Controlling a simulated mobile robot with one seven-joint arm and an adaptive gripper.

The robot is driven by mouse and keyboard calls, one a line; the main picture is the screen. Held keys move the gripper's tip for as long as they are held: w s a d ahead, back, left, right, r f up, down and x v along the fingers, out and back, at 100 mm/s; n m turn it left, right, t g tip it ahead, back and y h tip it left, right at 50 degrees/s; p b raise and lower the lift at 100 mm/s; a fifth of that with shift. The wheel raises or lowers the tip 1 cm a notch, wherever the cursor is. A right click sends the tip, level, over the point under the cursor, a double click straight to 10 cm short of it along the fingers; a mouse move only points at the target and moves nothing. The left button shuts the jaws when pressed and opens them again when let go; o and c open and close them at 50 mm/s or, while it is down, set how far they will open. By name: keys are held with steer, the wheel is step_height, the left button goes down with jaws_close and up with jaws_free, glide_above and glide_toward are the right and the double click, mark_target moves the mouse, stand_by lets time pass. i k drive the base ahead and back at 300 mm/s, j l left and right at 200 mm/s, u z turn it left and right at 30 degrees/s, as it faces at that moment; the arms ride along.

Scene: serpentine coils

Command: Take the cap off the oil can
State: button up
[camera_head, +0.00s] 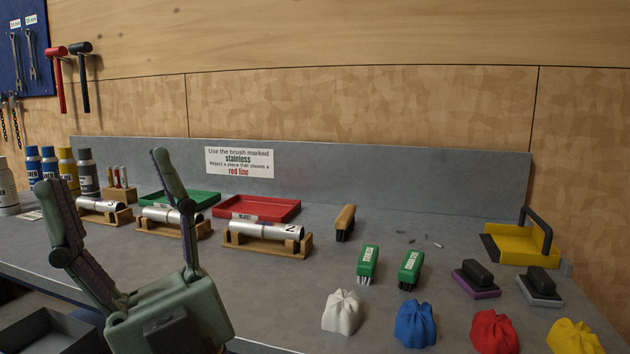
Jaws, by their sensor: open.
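My gripper (106,170) is in the left foreground, its two fingers pointing up and spread wide with nothing between them. Behind it to the left stands a group of upright cans at the back left of the bench. I see blue-labelled cans (49,163), a yellow can (68,170), a dark grey can (88,174) and a white can (7,188) at the left edge. The labels are too small to read, so I cannot tell which is the oil can. The cans' tops look covered. My gripper is apart from all of them.
Metal cylinders (265,229) lie in wooden cradles behind and right of my gripper. Behind them are a green tray (180,198) and a red tray (257,208). Brushes (410,267), cloth bundles (415,322) and a yellow dustpan (510,245) occupy the right side.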

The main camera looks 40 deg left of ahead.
mark_target(65, 152)
steer(key=u, duration=2.3)
steer(key=i+j+u, duration=0.35)
steer(key=i, duration=0.2)
steer(key=i+j+u, duration=0.35)
steer(key=i, duration=0.3)
steer(key=i+u, duration=0.35)
steer(key=i, duration=0.25)
steer(key=i+z, duration=0.25)
steer(key=i, duration=0.15)
steer(key=i+j+z, duration=0.2)
steer(key=i, duration=0.2)
steer(key=i+j+z, duration=0.25)
steer(key=i, duration=0.15)
